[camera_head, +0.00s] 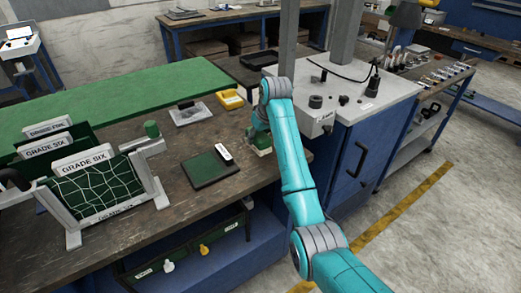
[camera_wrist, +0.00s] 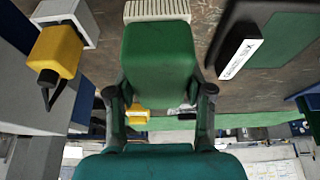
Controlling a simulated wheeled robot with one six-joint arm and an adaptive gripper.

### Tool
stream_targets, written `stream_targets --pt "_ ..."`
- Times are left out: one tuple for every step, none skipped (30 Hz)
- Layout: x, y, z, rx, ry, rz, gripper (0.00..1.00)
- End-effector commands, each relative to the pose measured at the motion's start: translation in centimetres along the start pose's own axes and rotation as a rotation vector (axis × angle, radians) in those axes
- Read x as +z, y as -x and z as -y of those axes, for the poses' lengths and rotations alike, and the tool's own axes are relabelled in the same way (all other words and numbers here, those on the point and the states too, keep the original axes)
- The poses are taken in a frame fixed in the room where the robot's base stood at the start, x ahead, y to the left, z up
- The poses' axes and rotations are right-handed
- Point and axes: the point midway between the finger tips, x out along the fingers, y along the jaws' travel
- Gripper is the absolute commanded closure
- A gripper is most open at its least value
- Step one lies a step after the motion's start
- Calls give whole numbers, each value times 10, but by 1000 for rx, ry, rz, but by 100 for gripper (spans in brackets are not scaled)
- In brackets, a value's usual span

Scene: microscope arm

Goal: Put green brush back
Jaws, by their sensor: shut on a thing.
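The green brush (camera_wrist: 158,65) fills the middle of the wrist view, a green block with a pale ribbed bristle end at the top edge. My gripper (camera_wrist: 160,92) has one dark finger on each side of it and is shut on it. In the head view the brush (camera_head: 262,148) shows low over the workbench, left of my teal arm, which hides much of the gripper. Whether the bristles touch the bench I cannot tell. A dark-framed green pad (camera_head: 208,167) with a white label lies on the bench to its left. The pad (camera_wrist: 285,40) also shows at the right of the wrist view.
A rack with GRADE SIX cards (camera_head: 95,185) stands left on the bench. A yellow tray (camera_head: 230,98) and a clear flat case (camera_head: 191,114) lie behind the pad. A blue cabinet (camera_head: 345,165) with a grey top stands right. Bare wood surrounds the pad.

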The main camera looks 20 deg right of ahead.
Motion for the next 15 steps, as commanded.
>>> stream_targets --pt "2 -5 0 0 0 1 76" --pt "3 -7 0 0 0 1 76" --pt "4 -9 0 0 0 0 76" --pt "5 -11 0 0 0 0 76" --pt "6 -14 0 0 0 0 76" --pt "8 -18 0 0 0 1 76" --pt "9 -22 0 -1 0 2 76" --pt "11 -26 0 -1 -1 2 76" --pt "14 -32 0 0 -1 2 76" --pt "16 -37 0 -1 -1 2 76" --pt "18 -41 0 -1 -1 2 76" --pt "19 -46 0 0 0 1 76" --pt "20 -48 0 0 0 0 76" --pt "21 -50 0 0 0 0 76" --pt "22 -52 0 0 0 0 76"
